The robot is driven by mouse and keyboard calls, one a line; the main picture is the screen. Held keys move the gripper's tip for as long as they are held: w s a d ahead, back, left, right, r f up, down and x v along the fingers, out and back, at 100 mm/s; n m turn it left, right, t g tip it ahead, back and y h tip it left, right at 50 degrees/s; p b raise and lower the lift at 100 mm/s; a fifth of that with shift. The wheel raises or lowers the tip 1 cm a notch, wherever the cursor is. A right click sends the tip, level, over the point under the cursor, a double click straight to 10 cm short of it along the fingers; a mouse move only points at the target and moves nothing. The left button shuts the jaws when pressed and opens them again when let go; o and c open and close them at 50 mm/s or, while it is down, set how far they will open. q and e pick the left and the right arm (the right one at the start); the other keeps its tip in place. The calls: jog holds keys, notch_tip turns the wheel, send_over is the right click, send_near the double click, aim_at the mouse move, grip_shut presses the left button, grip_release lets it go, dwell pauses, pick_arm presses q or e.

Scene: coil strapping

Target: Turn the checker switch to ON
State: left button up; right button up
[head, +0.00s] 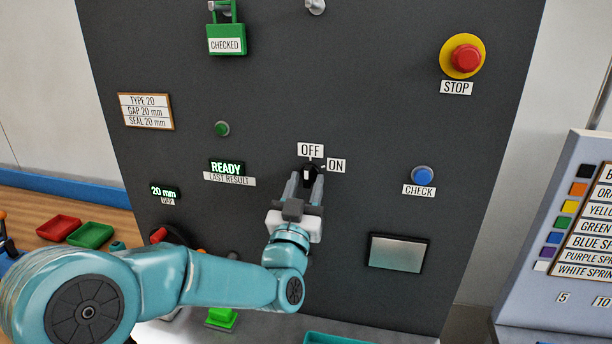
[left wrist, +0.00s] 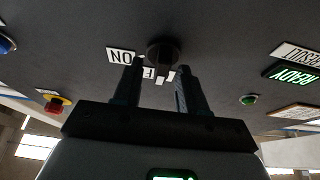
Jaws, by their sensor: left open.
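The checker switch (head: 309,171) is a black rotary knob on the dark panel, with an OFF label (head: 310,150) above it and an ON label (head: 336,166) to its right. Its white mark points up toward OFF in the head view. My left gripper (head: 306,182) is open, with its fingertips at the knob, one on each side. In the left wrist view the knob (left wrist: 163,58) shows between the two open fingers (left wrist: 157,85); I cannot tell whether they touch it. My right gripper is not in view.
On the panel (head: 270,80) are a red STOP button (head: 465,58), a blue CHECK button (head: 422,175), a green READY display (head: 227,167) and a green lamp (head: 221,128). A green CHECKED padlock (head: 226,40) hangs above. Red (head: 58,228) and green (head: 90,235) trays lie left.

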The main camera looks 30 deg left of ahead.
pick_arm(q)
jog(key=shift+a+r, duration=0.1)
jog(key=shift+a, duration=0.1)
jog(key=shift+w, duration=0.15)
grip_shut()
jog(key=shift+f+m+h+b, duration=0.2)
jog(key=shift+m+h+b, duration=0.25)
jog(key=shift+b, duration=0.35)
jog(key=m+h+b, duration=0.2)
jog(key=m+b, duration=0.1)
jog(key=m, duration=0.1)
jog(key=m+h+b, duration=0.2)
jog(key=m+b, duration=0.2)
jog(key=shift+a+m, duration=0.15)
jog(key=shift+m, duration=0.1)
jog(key=m+h+b, duration=0.1)
jog(key=m+b, duration=0.1)
jog(key=m, duration=0.1)
jog(key=shift+r+h, duration=0.15)
jog(key=shift+h, duration=0.2)
jog(key=shift+r+m+g+h+b, duration=0.1)
jog(key=shift+m+g+h+b, duration=0.25)
jog(key=shift+m, duration=0.55)
jog(key=shift+r+m+g+h+b, duration=0.15)
jog(key=shift+m+g+b, duration=0.25)
jog(key=shift+m, duration=0.5)
jog(key=shift+f, duration=0.1)
grip_release()
